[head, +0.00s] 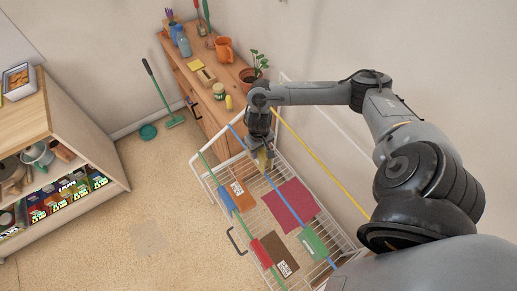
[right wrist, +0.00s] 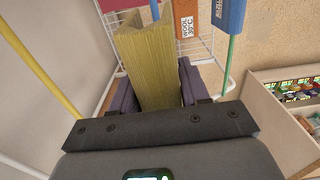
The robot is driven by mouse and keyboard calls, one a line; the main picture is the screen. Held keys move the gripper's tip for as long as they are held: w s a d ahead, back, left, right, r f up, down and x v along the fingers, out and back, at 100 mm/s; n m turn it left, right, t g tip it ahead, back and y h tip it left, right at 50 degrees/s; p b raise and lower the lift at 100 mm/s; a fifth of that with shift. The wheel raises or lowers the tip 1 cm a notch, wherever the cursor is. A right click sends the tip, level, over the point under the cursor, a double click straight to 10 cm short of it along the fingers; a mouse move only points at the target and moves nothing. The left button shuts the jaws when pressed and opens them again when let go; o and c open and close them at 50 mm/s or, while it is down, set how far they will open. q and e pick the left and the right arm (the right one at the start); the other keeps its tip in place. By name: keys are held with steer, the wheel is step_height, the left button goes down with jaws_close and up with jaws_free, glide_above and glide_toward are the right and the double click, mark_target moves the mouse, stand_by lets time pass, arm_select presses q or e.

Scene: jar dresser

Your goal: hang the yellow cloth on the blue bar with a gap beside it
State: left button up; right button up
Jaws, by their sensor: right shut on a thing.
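The yellow cloth (right wrist: 150,60) is held between the fingers of my right gripper (right wrist: 152,88) and hangs as a narrow folded strip. In the head view my right gripper (head: 262,146) is over the far end of the drying rack, with the cloth (head: 263,160) below it, close to the blue bar (head: 272,184). I cannot tell whether the cloth touches the bar. A green cloth (head: 312,243) is on the blue bar near its near end. The stretch of bar between the two looks bare. My left gripper is not in view.
The white wire rack (head: 203,172) also has a green bar (head: 240,228) with blue (head: 226,199) and red (head: 261,252) cloths, and a yellow bar (head: 318,162). Crimson (head: 291,205), orange (head: 242,194) and brown (head: 280,254) pieces show there. A wooden dresser (head: 196,88) stands behind.

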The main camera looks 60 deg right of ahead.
steer(key=shift+f+b, duration=2)
steer(key=shift+b, duration=0.2)
step_height(320, 180, down, 7)
steer(key=shift+r+b, duration=0.2)
steer(key=shift+b, duration=1.05)
steer(key=shift+f+b, duration=0.85)
steer(key=shift+f, duration=1.45)
steer(key=o, duration=0.9)
steer(key=shift+r, duration=0.1)
